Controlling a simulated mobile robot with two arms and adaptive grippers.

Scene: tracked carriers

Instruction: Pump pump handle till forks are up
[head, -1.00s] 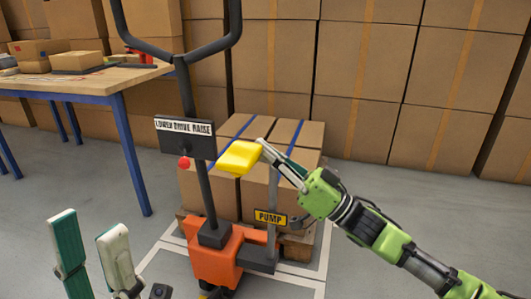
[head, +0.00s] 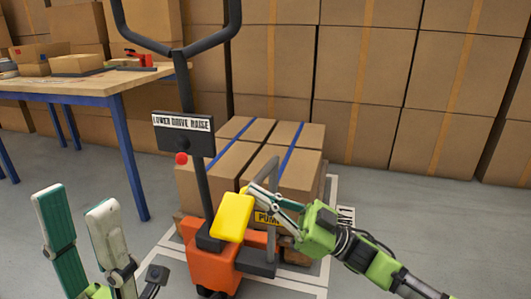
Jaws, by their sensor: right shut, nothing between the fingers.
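The orange pallet truck (head: 212,266) stands in front of a pallet loaded with cartons. My left gripper (head: 74,204) is open and empty at the lower left, away from the truck. A red knob (head: 181,158) sits under the LOWER DRIVE RAISE plate (head: 184,134). The forks are hidden.
Cartons (head: 212,172) with blue straps sit on the pallet. A wooden table (head: 75,86) with blue legs stands at the left, with boxes on it. Stacked cartons (head: 385,90) line the back. Grey floor at the right is clear.

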